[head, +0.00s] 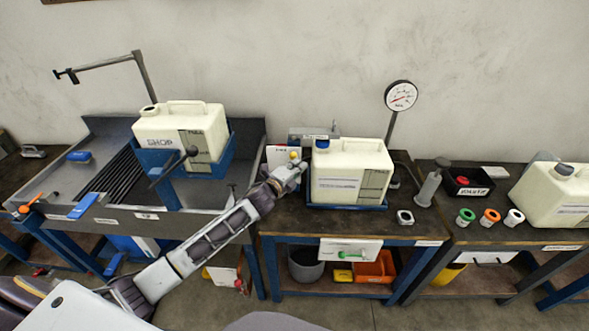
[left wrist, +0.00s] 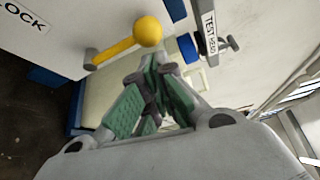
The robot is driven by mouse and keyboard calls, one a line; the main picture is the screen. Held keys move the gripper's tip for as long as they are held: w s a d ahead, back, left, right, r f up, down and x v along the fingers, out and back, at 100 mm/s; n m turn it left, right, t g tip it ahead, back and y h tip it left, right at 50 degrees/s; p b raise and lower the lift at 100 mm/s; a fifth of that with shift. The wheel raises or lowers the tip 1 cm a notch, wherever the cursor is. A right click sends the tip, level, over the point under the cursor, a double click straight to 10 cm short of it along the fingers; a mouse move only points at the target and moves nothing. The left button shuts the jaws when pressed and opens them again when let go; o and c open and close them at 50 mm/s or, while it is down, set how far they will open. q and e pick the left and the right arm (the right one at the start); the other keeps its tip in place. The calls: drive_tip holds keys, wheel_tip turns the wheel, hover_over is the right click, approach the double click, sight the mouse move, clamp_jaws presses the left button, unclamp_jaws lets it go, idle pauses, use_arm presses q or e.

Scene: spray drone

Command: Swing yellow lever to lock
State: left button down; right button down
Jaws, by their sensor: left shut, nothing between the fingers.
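The yellow lever (left wrist: 112,50) is a short bar with a round yellow ball knob (left wrist: 148,30) on a white panel (left wrist: 60,42) that bears the word LOCK. In the head view the knob (head: 294,155) shows small just above my left gripper (head: 296,170), with the white panel (head: 276,157) behind. In the left wrist view my left gripper (left wrist: 152,95) has its green-padded fingers shut and empty. The fingertips are close below the knob; I cannot tell whether they touch it. My right gripper is not in view.
A cream canister (head: 345,170) in a blue tray stands right of the gripper. Another canister (head: 178,128) sits in a blue cradle over the sink bench (head: 70,185) at left. A gauge (head: 401,96) rises behind.

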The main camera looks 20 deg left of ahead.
use_arm(q)
drive_tip(key=shift+x, duration=1.2)
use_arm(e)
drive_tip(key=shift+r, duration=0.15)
